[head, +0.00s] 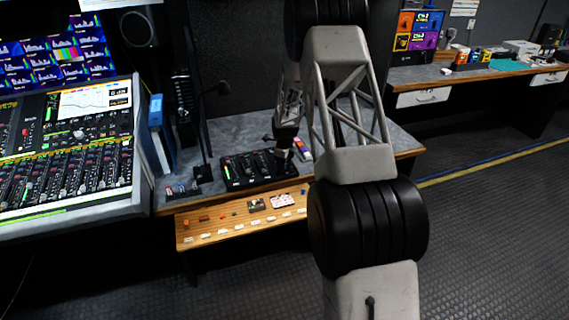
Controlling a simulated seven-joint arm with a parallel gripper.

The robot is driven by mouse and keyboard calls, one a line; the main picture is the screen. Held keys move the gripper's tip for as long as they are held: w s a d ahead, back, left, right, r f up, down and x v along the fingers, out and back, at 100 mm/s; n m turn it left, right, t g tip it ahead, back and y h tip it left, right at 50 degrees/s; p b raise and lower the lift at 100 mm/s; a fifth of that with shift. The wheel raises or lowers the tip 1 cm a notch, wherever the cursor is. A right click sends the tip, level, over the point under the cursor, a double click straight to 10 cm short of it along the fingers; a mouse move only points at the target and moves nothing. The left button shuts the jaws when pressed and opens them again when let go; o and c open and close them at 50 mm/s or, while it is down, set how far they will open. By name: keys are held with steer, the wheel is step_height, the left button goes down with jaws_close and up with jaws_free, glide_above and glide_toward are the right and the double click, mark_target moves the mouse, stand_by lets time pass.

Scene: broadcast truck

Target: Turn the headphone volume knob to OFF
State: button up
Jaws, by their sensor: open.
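A small black control unit (241,182) with several dark controls and a green light lies on the grey desk, left of my arm. The headphone volume knob cannot be told apart from the other controls at this size, and its label and setting cannot be read. My gripper (284,160) points down over the right end of the unit. It is open, with nothing visible between its fingers. Whether it touches a knob cannot be told. The gripper and arm hide part of the unit's right end.
A large mixing console (65,150) and a blue binder (156,110) stand to the left. A thin black microphone stand (206,135) rises behind the unit. Small coloured boxes (302,148) lie right of the gripper. A wooden shelf (240,220) with small items juts out in front.

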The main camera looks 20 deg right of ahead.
steer(key=shift+c, duration=0.2)
steer(key=c, duration=0.9)
